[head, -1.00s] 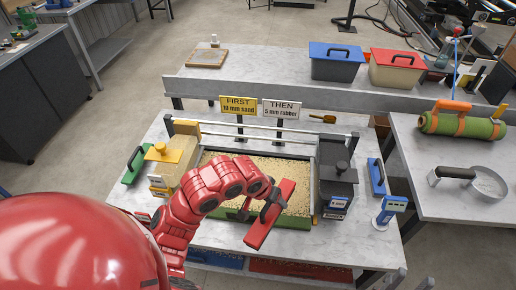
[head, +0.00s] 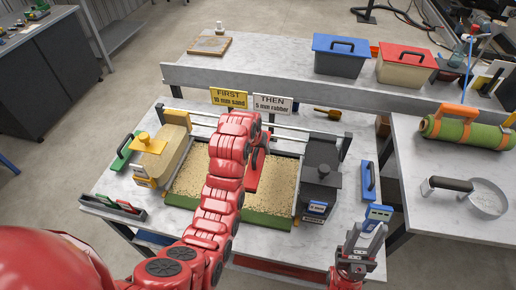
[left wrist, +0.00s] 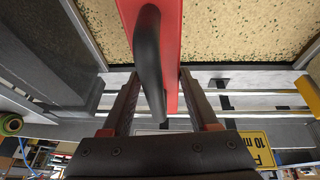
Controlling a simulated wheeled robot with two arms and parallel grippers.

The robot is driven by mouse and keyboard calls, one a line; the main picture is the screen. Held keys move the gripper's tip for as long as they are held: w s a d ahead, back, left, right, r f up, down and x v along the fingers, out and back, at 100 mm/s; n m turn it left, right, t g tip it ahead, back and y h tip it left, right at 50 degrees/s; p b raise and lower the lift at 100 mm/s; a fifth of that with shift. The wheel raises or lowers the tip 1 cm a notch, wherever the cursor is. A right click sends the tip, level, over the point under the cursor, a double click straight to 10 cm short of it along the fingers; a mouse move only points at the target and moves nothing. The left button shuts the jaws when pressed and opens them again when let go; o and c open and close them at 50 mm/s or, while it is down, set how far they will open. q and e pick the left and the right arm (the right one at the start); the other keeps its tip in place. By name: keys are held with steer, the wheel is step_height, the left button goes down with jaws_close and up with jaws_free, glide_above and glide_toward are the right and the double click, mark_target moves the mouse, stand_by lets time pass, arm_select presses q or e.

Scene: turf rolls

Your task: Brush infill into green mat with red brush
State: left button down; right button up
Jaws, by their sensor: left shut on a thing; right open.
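The red brush (head: 253,178) is over the middle of the tray, mostly hidden by my left arm in the head view. In the left wrist view its red body (left wrist: 170,45) and black handle (left wrist: 149,60) run between my left gripper's fingers (left wrist: 158,105), which are shut on it. The green mat (head: 240,217) lies in the tray, showing a green front edge. Tan infill with dark green flecks (head: 198,183) covers its top; the wrist view also shows the infill (left wrist: 230,25). My right gripper (head: 364,232) is open at the table's front right, away from the mat.
Rails (head: 285,128) and the FIRST/THEN signs (head: 228,97) are behind. A blue-topped gauge (head: 379,212) stands by my right gripper. A green turf roll (head: 470,132) lies on the side table.

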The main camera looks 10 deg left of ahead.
arm_select(q)
steer(key=shift+f+b, duration=0.5)
steer(key=shift+f, duration=3)
